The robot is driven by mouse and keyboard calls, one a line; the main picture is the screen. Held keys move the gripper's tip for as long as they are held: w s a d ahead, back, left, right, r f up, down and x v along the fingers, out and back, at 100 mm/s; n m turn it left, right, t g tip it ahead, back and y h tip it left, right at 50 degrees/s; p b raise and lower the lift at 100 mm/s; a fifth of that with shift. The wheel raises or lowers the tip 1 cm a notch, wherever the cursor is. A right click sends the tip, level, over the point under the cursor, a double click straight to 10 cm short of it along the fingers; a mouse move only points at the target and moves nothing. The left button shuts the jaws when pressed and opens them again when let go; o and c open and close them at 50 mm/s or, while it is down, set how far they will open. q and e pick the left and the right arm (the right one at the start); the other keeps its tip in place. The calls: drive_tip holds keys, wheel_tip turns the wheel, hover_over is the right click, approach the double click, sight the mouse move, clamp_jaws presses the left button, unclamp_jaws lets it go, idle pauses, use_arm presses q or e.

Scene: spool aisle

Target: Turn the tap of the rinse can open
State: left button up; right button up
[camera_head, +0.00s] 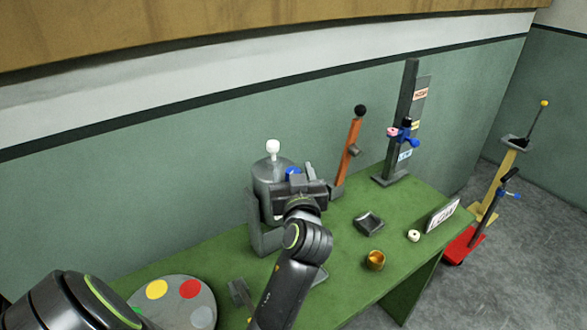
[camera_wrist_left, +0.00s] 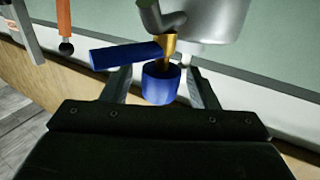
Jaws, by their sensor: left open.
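The rinse can (camera_head: 268,172) is a grey can with a white knob on top, held on a grey stand on the green table. Its blue tap (camera_head: 292,171) shows partly behind my left gripper (camera_head: 294,181). In the left wrist view the tap has a blue bar handle (camera_wrist_left: 124,55) reaching left, a brass stem (camera_wrist_left: 169,45) and a blue round cap (camera_wrist_left: 160,83). The cap lies between the open fingers of my left gripper (camera_wrist_left: 161,90), with gaps showing at both sides. The can (camera_wrist_left: 215,22) shows at the top. My right gripper is not in view.
On the green table (camera_head: 345,240), an orange lever post (camera_head: 348,152) and a tall grey post (camera_head: 402,125) stand right of the can. A grey dish (camera_head: 368,223), a brass cup (camera_head: 375,260) and a sign (camera_head: 442,215) lie further right. A paint palette (camera_head: 165,308) lies front left.

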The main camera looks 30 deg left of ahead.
use_arm(q)
drive_tip(key=shift+s+d+r, duration=0.1)
drive_tip(key=shift+s, duration=0.1)
drive_tip(key=shift+c, duration=0.3)
drive_tip(key=shift+d, duration=0.1)
drive_tip(key=shift+c, duration=2.4)
drive_tip(key=c, duration=0.4)
drive_tip(key=shift+a+r+m+t+h+p, duration=0.1)
drive_tip(key=shift+a+m+t+h+p, duration=0.1)
drive_tip(key=shift+m+t+h+p, duration=0.5)
drive_tip(key=shift+c, duration=0.2)
drive_tip(key=shift+m+t+h+p, duration=0.3)
drive_tip(key=shift+m+h+p, duration=0.2)
drive_tip(key=shift+h, duration=0.6)
drive_tip(key=shift+d+m+t, duration=0.1)
drive_tip(key=shift+m+t, duration=0.2)
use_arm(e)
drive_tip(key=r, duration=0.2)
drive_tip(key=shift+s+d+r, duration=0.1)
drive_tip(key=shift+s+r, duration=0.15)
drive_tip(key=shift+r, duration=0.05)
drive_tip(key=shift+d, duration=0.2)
